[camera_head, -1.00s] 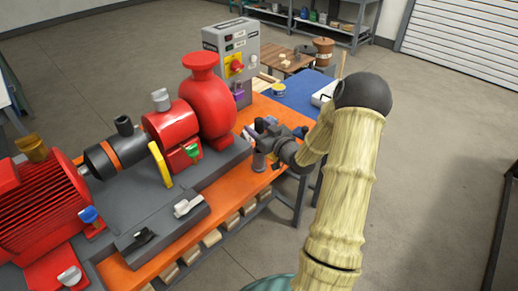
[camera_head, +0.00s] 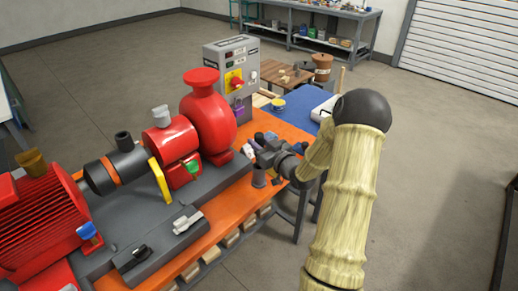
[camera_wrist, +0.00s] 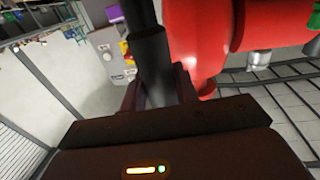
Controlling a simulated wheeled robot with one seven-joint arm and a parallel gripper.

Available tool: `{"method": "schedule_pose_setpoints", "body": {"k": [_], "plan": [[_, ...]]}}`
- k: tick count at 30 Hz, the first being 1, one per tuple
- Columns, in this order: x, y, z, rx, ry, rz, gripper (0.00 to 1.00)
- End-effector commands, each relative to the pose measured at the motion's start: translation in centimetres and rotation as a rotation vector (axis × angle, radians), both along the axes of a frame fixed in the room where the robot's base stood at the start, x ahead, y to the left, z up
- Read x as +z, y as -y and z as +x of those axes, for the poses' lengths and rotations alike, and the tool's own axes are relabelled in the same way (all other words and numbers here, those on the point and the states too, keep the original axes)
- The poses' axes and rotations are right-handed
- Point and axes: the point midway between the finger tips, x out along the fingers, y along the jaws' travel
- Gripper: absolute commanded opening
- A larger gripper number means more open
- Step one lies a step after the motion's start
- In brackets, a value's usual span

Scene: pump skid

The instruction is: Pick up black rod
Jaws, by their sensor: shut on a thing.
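A black rod (camera_wrist: 152,62) shows in the wrist view, running from the top edge down between my fingers. It has a narrower upper part and a thicker lower part. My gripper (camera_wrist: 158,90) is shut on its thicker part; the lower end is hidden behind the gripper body. In the head view my gripper (camera_head: 262,152) is over the right end of the orange bench, beside the red pump. The rod cannot be clearly made out there.
The red pump (camera_head: 208,118) is close to the left of my gripper. A small grey cylinder (camera_head: 259,179) is just below it at the bench (camera_head: 228,197) edge. A grey control box (camera_head: 232,75) stands behind. A blue surface (camera_head: 297,108) lies beyond; open floor is at right.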

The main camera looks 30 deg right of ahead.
Motion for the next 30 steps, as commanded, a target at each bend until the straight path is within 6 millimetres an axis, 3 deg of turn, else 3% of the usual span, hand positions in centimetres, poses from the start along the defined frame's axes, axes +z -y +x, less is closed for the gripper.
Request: {"method": "schedule_pose_setpoints", "body": {"k": [8, 21, 25, 30], "plan": [[4.1, 0.0, 0.0, 0.0, 0.008, -0.006, 0.0], [15.0, 0.0, 0.0, -0.001, 0.008, -0.007, 0.0], [16.8, 0.0, 0.0, 0.0, 0.006, -0.005, 0.0], [17.7, 0.0, 0.0, -0.001, 0.003, -0.001, 0.0]]}}
